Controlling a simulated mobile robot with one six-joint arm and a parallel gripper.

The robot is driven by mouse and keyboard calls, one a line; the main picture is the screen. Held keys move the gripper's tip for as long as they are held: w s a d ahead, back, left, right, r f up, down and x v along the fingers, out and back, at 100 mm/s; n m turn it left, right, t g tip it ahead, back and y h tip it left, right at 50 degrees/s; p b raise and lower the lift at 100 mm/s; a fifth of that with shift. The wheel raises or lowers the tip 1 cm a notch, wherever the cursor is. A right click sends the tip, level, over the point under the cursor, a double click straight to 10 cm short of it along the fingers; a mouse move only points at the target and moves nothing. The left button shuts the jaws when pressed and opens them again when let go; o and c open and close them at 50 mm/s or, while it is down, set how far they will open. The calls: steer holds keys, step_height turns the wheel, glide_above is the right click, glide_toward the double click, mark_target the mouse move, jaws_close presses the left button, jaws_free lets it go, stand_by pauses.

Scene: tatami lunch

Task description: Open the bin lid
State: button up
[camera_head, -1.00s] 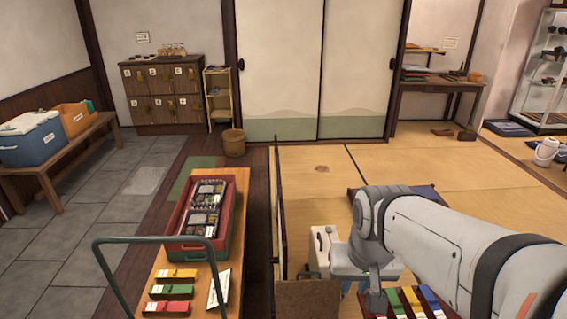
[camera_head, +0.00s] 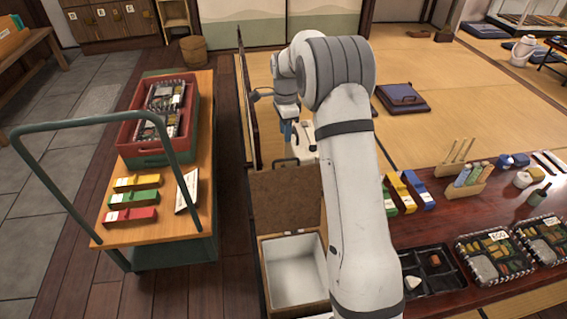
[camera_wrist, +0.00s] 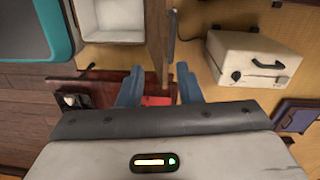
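The bin (camera_head: 264,262) is a wooden box with a white inside, at the bottom centre of the head view. Its brown lid (camera_head: 285,195) stands upright at the bin's far edge, so the opening is uncovered. My arm hides the bin's right side. In the wrist view the bin's white inside (camera_wrist: 118,18) shows at the top. My gripper (camera_head: 287,130) is beyond and above the lid in the head view. In the wrist view its blue fingers (camera_wrist: 158,88) are apart, with nothing visibly held between them.
A cart (camera_head: 205,110) with a red crate (camera_head: 127,130) and coloured boxes stands left. A low table (camera_head: 450,215) with lunch boxes is at right. A white case (camera_head: 303,132) sits behind the lid, and shows in the wrist view (camera_wrist: 250,75). Tatami beyond is partly clear.

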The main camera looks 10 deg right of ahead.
steer(key=shift+m, duration=0.7)
steer(key=f+b, duration=0.1)
steer(key=f, duration=0.3)
steer(key=w+f+b, duration=0.1)
steer(key=f, duration=0.3)
steer(key=f+b, duration=0.1)
steer(key=f, duration=0.3)
steer(key=shift+w, duration=0.4)
steer(key=shift+c, duration=0.3)
jaws_close()
